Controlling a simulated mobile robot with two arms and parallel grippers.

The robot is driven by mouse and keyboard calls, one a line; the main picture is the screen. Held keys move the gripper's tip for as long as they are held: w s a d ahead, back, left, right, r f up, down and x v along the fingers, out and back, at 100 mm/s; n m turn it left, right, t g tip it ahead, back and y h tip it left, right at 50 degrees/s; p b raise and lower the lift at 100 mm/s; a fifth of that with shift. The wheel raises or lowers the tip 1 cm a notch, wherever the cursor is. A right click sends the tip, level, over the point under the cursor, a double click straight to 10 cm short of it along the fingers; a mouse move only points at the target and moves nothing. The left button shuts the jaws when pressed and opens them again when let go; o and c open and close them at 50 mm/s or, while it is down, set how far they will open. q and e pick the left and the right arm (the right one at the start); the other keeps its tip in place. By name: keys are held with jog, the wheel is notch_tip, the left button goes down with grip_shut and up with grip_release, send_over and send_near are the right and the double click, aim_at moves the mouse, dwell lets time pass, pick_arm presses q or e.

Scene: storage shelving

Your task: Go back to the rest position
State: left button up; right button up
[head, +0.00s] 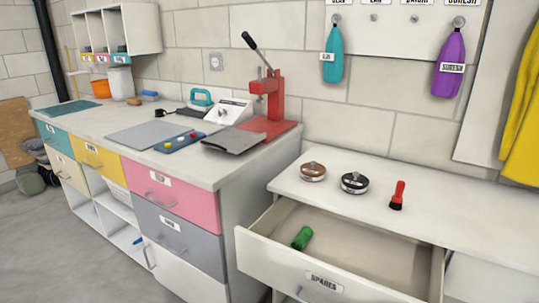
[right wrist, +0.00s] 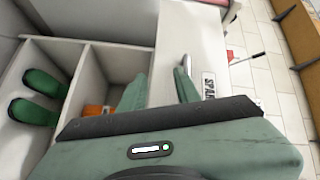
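My right gripper (right wrist: 160,78) shows in the right wrist view with its two green fingers apart and nothing seen between them. The metal drawer handle (right wrist: 186,62) is close to the tip of the right-hand finger; I cannot tell if they touch. The white drawer (head: 278,262) labelled SPARES is pulled open in the head view, with a green cylindrical object (head: 302,238) lying inside. Neither of my grippers is in the head view, and my left gripper is not seen at all.
Two round tins, one brown (head: 313,171) and one black (head: 354,183), and a red-and-black brush (head: 398,195) stand on the counter above the drawer. A red press (head: 272,105) stands on the left workbench. Open cubbies (right wrist: 88,75) with green shoes (right wrist: 35,110) are beside the gripper.

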jog(key=s+d+f+n+g+h, duration=0.1)
jog(key=s+f+n+g, duration=0.45)
jog(key=f, duration=0.65)
jog(key=s+d+f+n+g+h, duration=0.1)
jog(key=s+f+n+g, duration=0.5)
jog(key=f, duration=0.7)
jog(key=s+d+f+n+g+h, duration=0.1)
jog(key=s+d+f+g+h, duration=0.15)
jog(key=s, duration=0.35)
jog(key=s+d+f+n+g+h, duration=0.1)
jog(key=s+d+f+g, duration=0.15)
jog(key=s, duration=0.35)
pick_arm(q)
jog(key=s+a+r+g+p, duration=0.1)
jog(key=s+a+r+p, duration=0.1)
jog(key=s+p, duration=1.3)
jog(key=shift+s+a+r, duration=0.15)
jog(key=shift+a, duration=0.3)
pick_arm(e)
jog(key=s+d+r, duration=0.1)
jog(key=s+d, duration=0.2)
jog(key=s, duration=1.1)
jog(key=shift+s+r, duration=0.15)
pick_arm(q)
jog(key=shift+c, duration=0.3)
pick_arm(e)
jog(key=shift+y, duration=0.25)
